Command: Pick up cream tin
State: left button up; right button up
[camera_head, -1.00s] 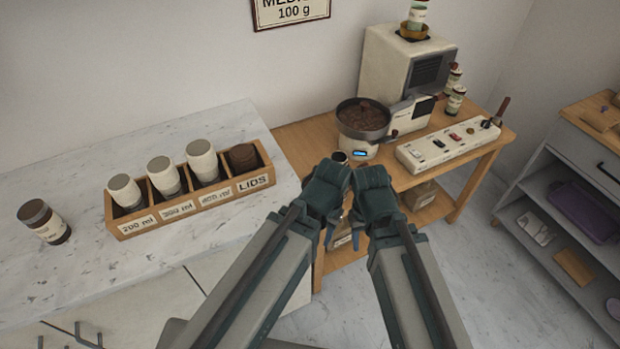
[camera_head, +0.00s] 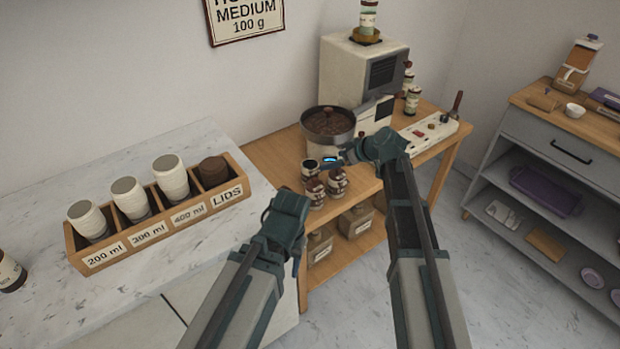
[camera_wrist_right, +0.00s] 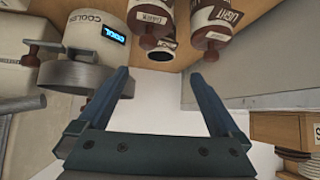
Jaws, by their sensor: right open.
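No tin with a readable cream label shows, so I cannot tell which one is the cream tin. Two small brown-and-white jars with brown knobs, a left one (camera_head: 315,192) and a right one (camera_head: 337,183), stand at the front of the wooden cart, beside a small dark-topped round container (camera_head: 311,167). In the right wrist view one jar reads LIGHT (camera_wrist_right: 228,16); the other jar (camera_wrist_right: 153,22) is unclear. My right gripper (camera_head: 350,156) is open and empty, just behind and right of the jars. My left gripper (camera_head: 290,212) hangs in front of the cart; its jaws are unclear.
A cooler with a pan of beans (camera_head: 329,122) stands behind the jars, with a grinder (camera_head: 362,75) and a switch panel (camera_head: 430,132) to the right. A cup and lid rack (camera_head: 160,222) sits on the marble counter. A grey shelf unit (camera_head: 540,140) stands at right.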

jog(key=b, duration=0.6)
send_near(311, 167)
jog(key=a, duration=0.2)
jog(key=shift+s+a+f, duration=0.15)
jog(key=shift+s+f, duration=0.1)
jog(key=shift+f, duration=0.15)
jog(key=b+x, duration=0.3)
jog(key=x, duration=0.2)
jog(key=shift+a+f, duration=0.1)
jog(key=shift+c, duration=0.4)
grip_shut()
notch_tip(311, 167, up, 10)
jog(key=p, duration=1)
jog(key=shift+r, duration=0.25)
